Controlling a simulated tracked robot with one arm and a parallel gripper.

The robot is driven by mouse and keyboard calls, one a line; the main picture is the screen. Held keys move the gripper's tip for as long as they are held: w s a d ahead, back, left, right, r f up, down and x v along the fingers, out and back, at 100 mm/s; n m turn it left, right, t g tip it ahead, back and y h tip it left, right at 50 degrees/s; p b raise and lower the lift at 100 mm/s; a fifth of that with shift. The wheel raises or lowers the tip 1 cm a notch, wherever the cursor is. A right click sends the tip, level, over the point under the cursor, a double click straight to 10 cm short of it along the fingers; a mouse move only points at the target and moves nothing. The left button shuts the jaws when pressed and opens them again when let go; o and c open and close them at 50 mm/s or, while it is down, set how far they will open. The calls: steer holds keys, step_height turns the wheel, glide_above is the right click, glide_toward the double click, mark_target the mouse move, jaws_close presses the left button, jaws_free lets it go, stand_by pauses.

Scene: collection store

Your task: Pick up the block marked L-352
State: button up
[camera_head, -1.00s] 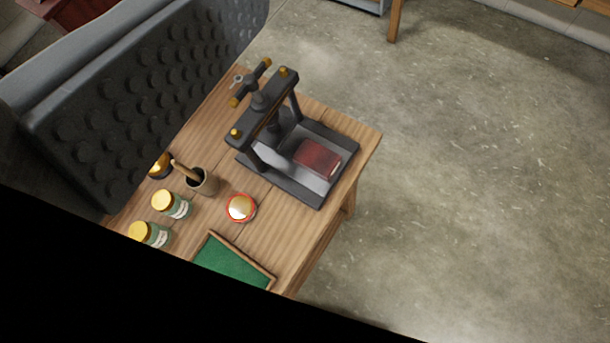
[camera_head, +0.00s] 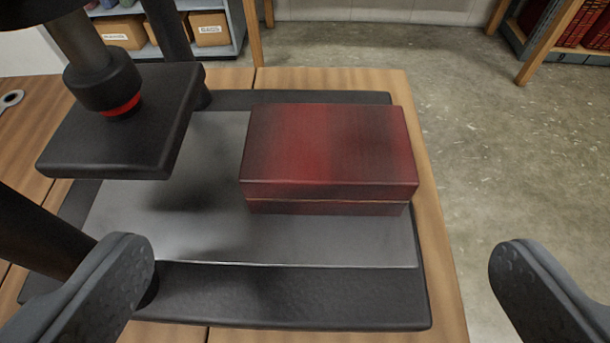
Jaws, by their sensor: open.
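A dark red block (camera_head: 328,155) lies flat on the grey metal bed (camera_head: 200,228) of a black press, toward its right side. No marking is readable on the faces that show, so I cannot tell whether it is L-352. My gripper (camera_head: 322,262) is open. Its two dark grey fingers stand wide apart at the lower left and lower right of the view, in front of the block. Nothing is between the fingertips, and they do not appear to touch the block.
The press plate (camera_head: 125,125) hangs on its screw left of the block, with dark posts beside it. The wooden table's (camera_head: 440,245) right edge is close to the block. Beyond are open floor and a shelf (camera_head: 238,22) with cardboard boxes.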

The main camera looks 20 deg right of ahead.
mark_target(327, 158)
steer(key=x, duration=0.7)
steer(key=shift+b, duration=0.4)
steer(key=x, duration=0.4)
steer(key=shift+s+d+b, duration=0.15)
steer(key=shift+d+b, duration=0.1)
steer(key=shift+b, duration=0.15)
steer(key=shift+w+d+f, duration=0.2)
steer(key=shift+w, duration=0.4)
steer(key=c, duration=0.9)
